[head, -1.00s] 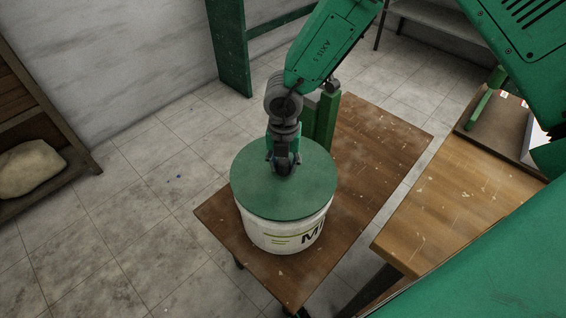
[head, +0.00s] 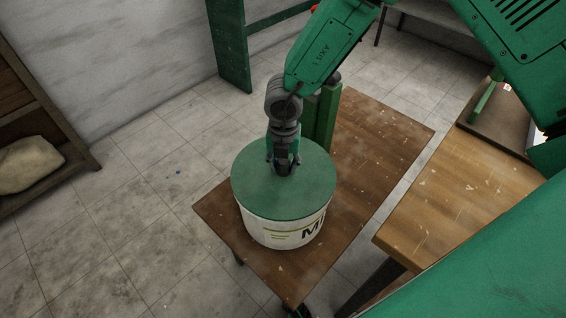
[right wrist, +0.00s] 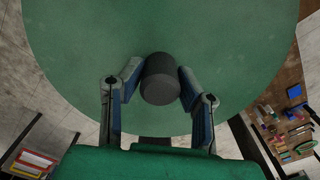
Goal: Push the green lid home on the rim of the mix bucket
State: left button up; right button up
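The green lid (head: 262,199) is a wide flat disc lying over the top of the white mix bucket (head: 262,232). It hides the bucket's rim, and I cannot tell whether a gap is left under it. My right gripper (head: 285,168) points down at the lid's middle. In the right wrist view the lid (right wrist: 235,40) fills most of the picture. There, my right gripper's fingers (right wrist: 160,82) close on both sides of a dark round knob (right wrist: 161,80) on the lid. My left gripper is not in view.
The bucket stands on a brown wooden table (head: 385,140) with a green post (head: 322,118) behind it. A lighter wooden bench (head: 460,190) is at the right. A shelf with a pale sack (head: 28,165) stands at the left. Tiled floor is clear between.

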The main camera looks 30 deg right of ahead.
jog(key=o, duration=0.4)
jog(key=shift+r, duration=0.1)
notch_tip(320, 180, up, 12)
dwell(0.3)
jog(key=shift+f, duration=0.2)
